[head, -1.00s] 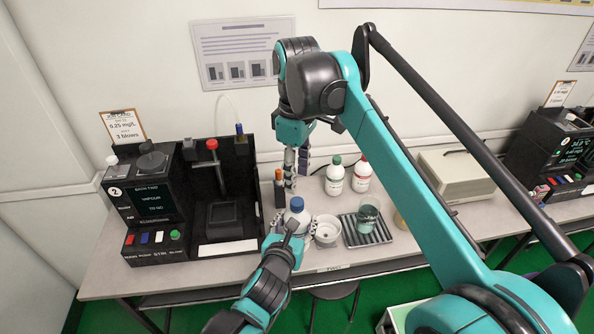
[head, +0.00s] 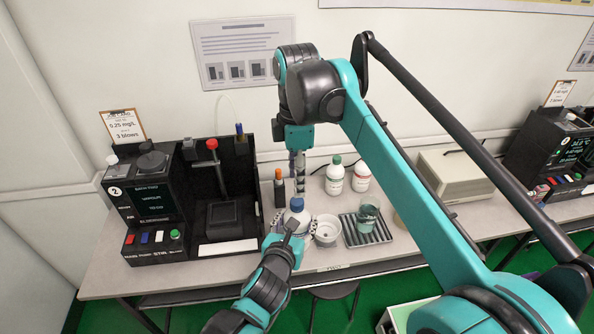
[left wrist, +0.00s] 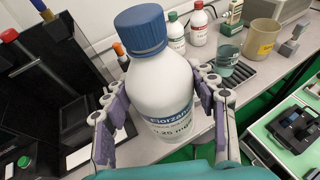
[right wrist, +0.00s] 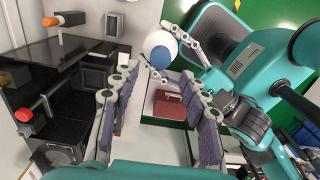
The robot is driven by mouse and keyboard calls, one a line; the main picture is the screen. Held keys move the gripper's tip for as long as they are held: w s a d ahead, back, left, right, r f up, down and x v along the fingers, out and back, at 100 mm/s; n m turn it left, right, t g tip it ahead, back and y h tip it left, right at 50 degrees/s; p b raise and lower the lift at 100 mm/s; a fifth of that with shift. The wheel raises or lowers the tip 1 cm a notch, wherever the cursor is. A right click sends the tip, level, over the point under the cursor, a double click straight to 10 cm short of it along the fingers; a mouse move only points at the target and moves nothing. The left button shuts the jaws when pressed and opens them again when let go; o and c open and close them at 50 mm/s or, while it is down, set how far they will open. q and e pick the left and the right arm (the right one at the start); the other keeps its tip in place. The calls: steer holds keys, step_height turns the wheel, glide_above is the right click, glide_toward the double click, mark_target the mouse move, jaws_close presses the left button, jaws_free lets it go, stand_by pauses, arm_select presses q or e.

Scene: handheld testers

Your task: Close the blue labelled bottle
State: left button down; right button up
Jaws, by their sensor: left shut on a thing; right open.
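The blue labelled bottle (left wrist: 165,92) is white with a blue label and is upright in the left wrist view. A ribbed blue cap (left wrist: 140,30) sits on its neck; how tightly it is seated cannot be told. My left gripper (left wrist: 160,85) is shut around the bottle's body, a finger on each side. In the head view the bottle (head: 297,217) stands near the bench's front. My right gripper (head: 297,186) points down above and slightly behind the cap. In the right wrist view my right gripper (right wrist: 161,75) is open and empty, with the cap (right wrist: 159,58) ahead between its fingertips.
A white bowl (head: 327,231) and a dark rack (head: 350,230) with a beaker (head: 367,214) stand right of the bottle. Green-labelled (head: 334,180) and red-labelled (head: 361,177) bottles stand behind. A black tester (head: 150,205) is at left, an orange-topped dark item (head: 280,190) close behind.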

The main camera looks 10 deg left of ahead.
mark_target(297, 201)
steer(key=shift+f, duration=3.2)
jaws_close()
steer(key=m, duration=1)
steer(key=shift+m, duration=0.3)
steer(key=m, duration=0.4)
steer(key=shift+m, duration=0.4)
steer(key=m, duration=0.5)
steer(key=shift+m, duration=0.4)
steer(key=shift+o, duration=0.4)
jaws_free()
